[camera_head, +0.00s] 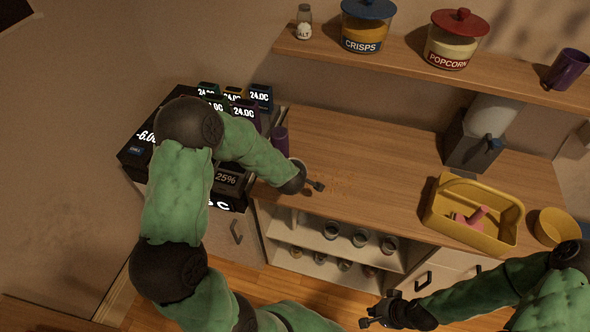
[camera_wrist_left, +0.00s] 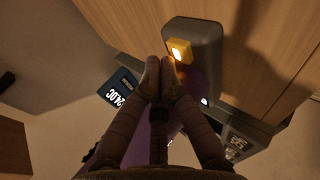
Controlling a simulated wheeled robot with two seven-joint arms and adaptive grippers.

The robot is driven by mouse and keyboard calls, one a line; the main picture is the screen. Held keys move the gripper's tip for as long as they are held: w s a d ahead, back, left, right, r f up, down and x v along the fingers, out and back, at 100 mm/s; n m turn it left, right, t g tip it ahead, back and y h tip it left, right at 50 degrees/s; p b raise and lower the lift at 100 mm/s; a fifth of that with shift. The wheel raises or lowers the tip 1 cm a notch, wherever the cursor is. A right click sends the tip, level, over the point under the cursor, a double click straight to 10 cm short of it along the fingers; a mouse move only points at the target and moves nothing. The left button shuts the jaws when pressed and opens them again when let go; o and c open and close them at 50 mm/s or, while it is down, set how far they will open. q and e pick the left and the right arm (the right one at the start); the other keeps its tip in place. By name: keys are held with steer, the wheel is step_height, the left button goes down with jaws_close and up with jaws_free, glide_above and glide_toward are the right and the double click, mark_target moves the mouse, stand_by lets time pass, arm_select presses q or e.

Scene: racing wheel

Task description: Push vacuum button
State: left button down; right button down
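The button (camera_wrist_left: 180,51) is a small yellow block with a bright lit face, on the end of a dark grey device (camera_wrist_left: 206,40) in the left wrist view. My left gripper (camera_wrist_left: 160,70) has its two fingertips close together, just beside and below the button; contact cannot be told. In the head view my left gripper (camera_head: 317,186) is low over the wooden counter, with an orange glow next to it. The device is not clear there. My right gripper (camera_head: 376,308) appears open and empty, in front of the cabinet.
The wooden counter (camera_head: 360,150) holds a yellow basket (camera_head: 510,228), a yellow bowl (camera_head: 556,226) and a grey machine (camera_head: 472,150). Dark boxes with temperature displays (camera_head: 260,97) stand at left. A shelf (camera_head: 400,62) with jars runs above. The middle counter is clear.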

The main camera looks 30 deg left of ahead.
arm_select(q)
steer(key=shift+r, duration=0.1)
step_height(320, 180, up, 6)
steer(key=p, duration=0.5)
stand_by(0.4)
stand_by(0.5)
